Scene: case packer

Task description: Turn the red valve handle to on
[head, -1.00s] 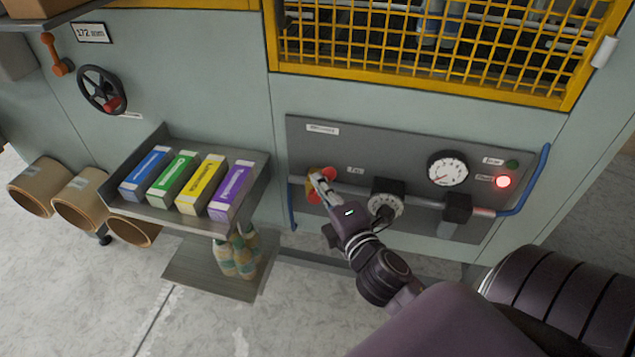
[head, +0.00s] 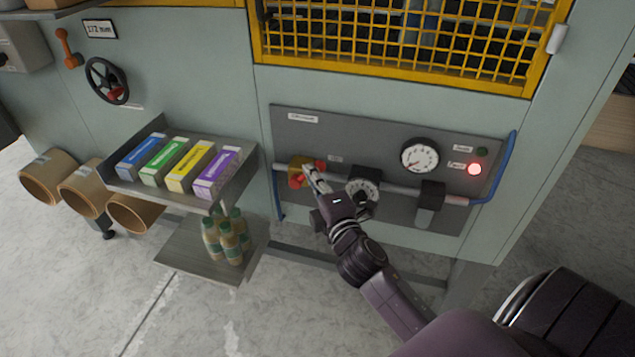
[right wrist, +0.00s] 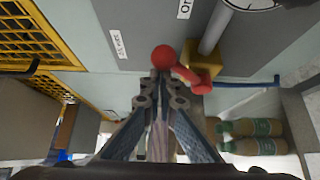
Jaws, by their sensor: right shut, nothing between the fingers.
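The red valve handle (head: 296,182) is mounted on a brass-yellow valve body (head: 298,163) at the left of the grey pipe panel. In the right wrist view the handle (right wrist: 186,74) is a slanted bar with a red ball at its upper left end, in front of the yellow body (right wrist: 207,60). My right gripper (head: 312,175) is shut and empty, its tips close to the handle in the head view. In the wrist view the fingertips (right wrist: 160,76) are just below the ball; I cannot tell whether they touch it. My left gripper is out of view.
On the panel, a black dial (head: 363,188), a round gauge (head: 420,157) and a lit red lamp (head: 474,169) are right of the valve. A blue hose (head: 503,170) edges the panel. A shelf with coloured boxes (head: 188,167) and bottles (head: 228,240) stand to the left.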

